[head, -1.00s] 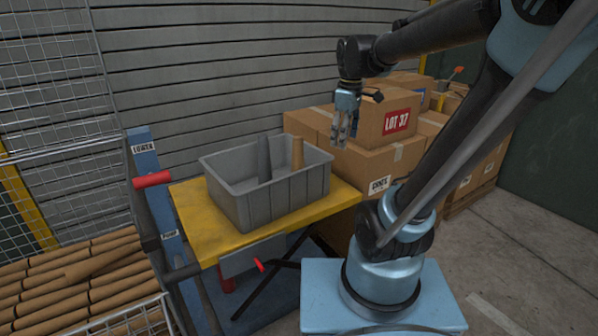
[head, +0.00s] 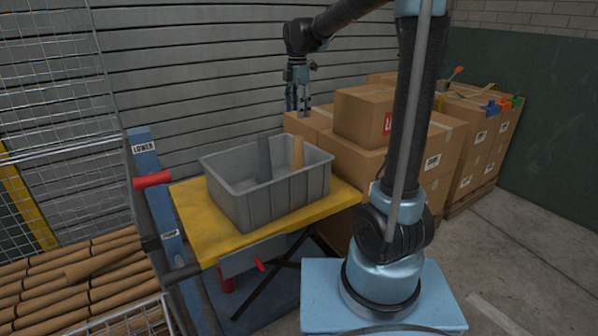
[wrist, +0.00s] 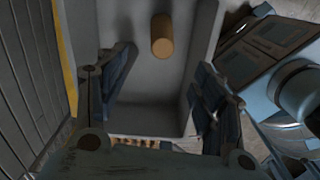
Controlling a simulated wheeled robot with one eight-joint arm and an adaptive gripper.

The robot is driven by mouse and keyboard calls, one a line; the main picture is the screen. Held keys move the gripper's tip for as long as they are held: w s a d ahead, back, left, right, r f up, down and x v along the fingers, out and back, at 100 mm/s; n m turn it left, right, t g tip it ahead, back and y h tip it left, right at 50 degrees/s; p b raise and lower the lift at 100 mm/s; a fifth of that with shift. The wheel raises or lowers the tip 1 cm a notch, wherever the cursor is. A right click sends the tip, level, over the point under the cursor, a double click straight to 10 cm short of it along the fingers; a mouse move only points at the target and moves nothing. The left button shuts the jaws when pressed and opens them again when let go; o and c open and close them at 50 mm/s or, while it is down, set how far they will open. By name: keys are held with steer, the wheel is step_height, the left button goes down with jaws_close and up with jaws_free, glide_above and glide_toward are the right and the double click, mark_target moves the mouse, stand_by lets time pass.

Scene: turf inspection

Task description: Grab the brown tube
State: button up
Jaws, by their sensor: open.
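The brown tube (head: 298,151) stands upright in the grey bin (head: 245,213), near its right back wall. In the wrist view the brown tube (wrist: 162,38) shows its round end, ahead of my open fingers.
The bin stands on a yellow lift table (head: 200,222) with a blue post (head: 150,185) at its left. Stacked cardboard boxes (head: 365,160) stand close behind and right. Several brown tubes (head: 75,275) lie in a wire cage at the lower left. A slatted wall is behind.

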mark_target(298, 148)
step_height(298, 148, down, 16)
steer(key=shift+s+d+f, duration=0.1)
stand_by(0.7)
steer(key=shift+c, duration=0.2)
steer(key=c, duration=1.1)
